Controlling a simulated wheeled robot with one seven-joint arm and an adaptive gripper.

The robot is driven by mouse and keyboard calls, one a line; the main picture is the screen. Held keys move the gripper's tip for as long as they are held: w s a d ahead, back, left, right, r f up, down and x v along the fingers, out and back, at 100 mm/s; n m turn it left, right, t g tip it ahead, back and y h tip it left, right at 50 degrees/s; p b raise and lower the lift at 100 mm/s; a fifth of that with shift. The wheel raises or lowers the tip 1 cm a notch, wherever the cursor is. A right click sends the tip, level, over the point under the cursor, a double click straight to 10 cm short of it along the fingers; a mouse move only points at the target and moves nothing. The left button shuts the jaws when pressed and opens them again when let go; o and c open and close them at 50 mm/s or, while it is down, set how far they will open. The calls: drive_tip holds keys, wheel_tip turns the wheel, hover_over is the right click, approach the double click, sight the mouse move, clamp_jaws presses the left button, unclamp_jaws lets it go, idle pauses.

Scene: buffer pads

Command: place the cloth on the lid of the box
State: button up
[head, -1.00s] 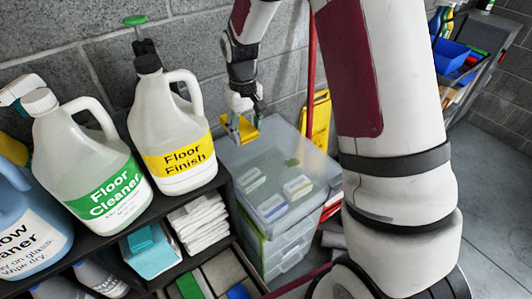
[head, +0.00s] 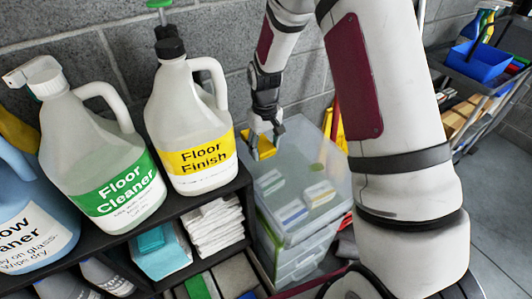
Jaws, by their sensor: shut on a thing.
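The box is a clear, frosted plastic unit (head: 295,245) with a flat see-through lid (head: 318,165), standing beside the black shelf. My gripper (head: 263,143) is over the far left part of the lid, pointing down. It is shut on a yellow cloth (head: 266,148), which shows as a small folded piece at the fingertips. I cannot tell whether the cloth touches the lid. Part of the lid's left edge is hidden by the Floor Finish jug.
The Floor Finish jug (head: 193,120) and Floor Cleaner jug (head: 100,150) stand on the shelf close left of the box. White folded cloths (head: 214,228) lie below. A block wall (head: 225,40) is behind. My arm fills the right side.

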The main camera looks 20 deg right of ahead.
drive_tip(key=shift+f, duration=1.55)
drive_tip(key=shift+f, duration=0.15)
drive_tip(key=o, duration=1.2)
drive_tip(key=shift+c, duration=0.2)
wheel_tip(320, 180, up, 13)
drive_tip(key=s+r+m+t, duration=0.1)
drive_tip(key=s+r+t, duration=0.1)
drive_tip(key=s+r, duration=1.1)
drive_tip(key=s+r+t, duration=0.1)
drive_tip(key=s+r, duration=0.1)
drive_tip(key=s, duration=0.6)
drive_tip(key=s+r+m+t, duration=0.1)
drive_tip(key=s+r, duration=0.2)
drive_tip(key=s, duration=0.5)
drive_tip(key=shift+s+a, duration=0.15)
drive_tip(key=shift+a, duration=0.05)
